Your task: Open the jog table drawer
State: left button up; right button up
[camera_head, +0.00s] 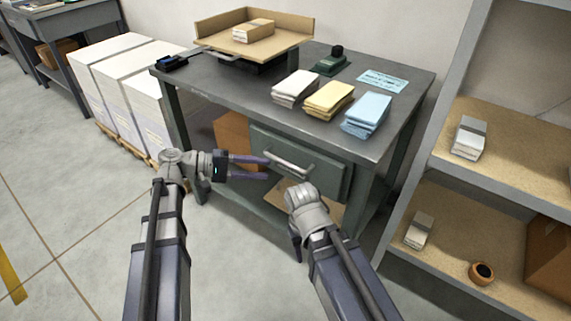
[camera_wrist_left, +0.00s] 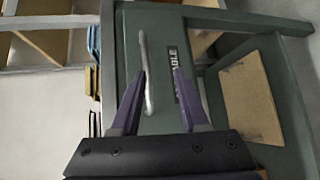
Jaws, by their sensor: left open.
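The jog table (camera_head: 228,84) is a dark green metal table with a drawer (camera_head: 330,176) under its top. The drawer looks shut, with its front flush in the frame. A pale bar handle (camera_head: 287,161) runs across the drawer front; in the left wrist view the handle (camera_wrist_left: 148,85) stands upright beside a dark label. My left gripper (camera_head: 266,166) is open and empty, its fingers pointing at the handle's left end. In the left wrist view the handle lies close to the left finger; contact cannot be told. My right gripper (camera_head: 296,245) hangs below the drawer, largely hidden by its wrist.
White, yellow and blue paper stacks (camera_head: 330,97) lie on the tabletop near the front edge. A jogger tray (camera_head: 212,44) stands at the back. A lower shelf and a cardboard box (camera_head: 232,135) are under the table. A shelf rack (camera_head: 440,165) stands close on the right.

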aim_at(285, 163)
pick_arm(q)
jog(key=shift+h, duration=0.5)
jog(key=shift+w+d+r+b, duration=0.1)
jog(key=shift+w+d+b, duration=0.15)
jog(key=shift+d, duration=0.95)
jog(key=shift+w+d+r+b, duration=0.15)
jog(key=shift+w+d, duration=0.15)
jog(key=shift+d, duration=0.95)
jog(key=shift+w+d+r+b, duration=0.1)
jog(key=shift+w+d+b, duration=0.15)
jog(key=shift+d, duration=0.95)
grip_shut()
jog(key=shift+f, duration=0.1)
